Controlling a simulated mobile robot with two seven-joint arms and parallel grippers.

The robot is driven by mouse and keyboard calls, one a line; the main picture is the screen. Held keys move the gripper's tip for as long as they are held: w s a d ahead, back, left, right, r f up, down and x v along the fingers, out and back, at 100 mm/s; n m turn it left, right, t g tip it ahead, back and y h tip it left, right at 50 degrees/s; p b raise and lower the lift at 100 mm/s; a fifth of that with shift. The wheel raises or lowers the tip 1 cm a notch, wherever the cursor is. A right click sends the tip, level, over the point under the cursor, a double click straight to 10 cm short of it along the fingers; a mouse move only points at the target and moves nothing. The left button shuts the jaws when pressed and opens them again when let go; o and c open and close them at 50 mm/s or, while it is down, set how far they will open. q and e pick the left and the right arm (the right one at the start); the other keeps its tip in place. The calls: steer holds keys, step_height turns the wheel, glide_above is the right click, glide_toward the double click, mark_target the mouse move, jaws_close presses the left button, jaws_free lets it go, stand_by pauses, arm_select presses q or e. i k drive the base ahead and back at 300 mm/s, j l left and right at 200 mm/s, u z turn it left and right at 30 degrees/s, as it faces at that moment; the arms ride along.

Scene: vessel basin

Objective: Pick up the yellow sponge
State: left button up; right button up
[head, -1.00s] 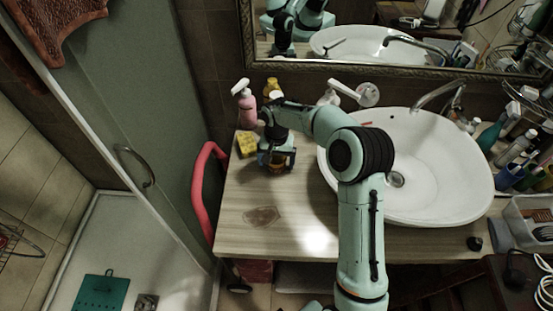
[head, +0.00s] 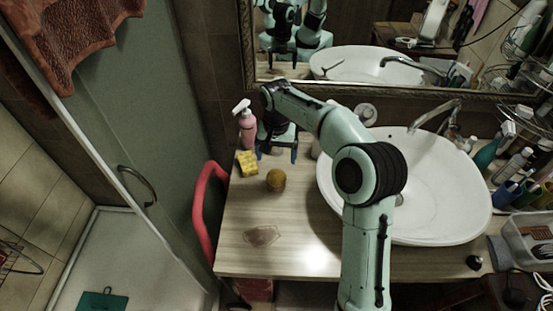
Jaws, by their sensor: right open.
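The yellow sponge (head: 247,163) lies on the left back part of the wooden counter, in front of a pink spray bottle. My right gripper (head: 277,156) is open and empty above the counter, to the right of the sponge and apart from it. Its two dark fingers point down, one near the sponge's right side in the picture and one farther right. My left gripper is not in view.
The pink spray bottle (head: 247,130) stands behind the sponge. A white basin (head: 440,190) fills the right side.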

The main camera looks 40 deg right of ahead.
mark_target(248, 167)
steer(key=k+j, duration=0.75)
steer(key=j, duration=0.2)
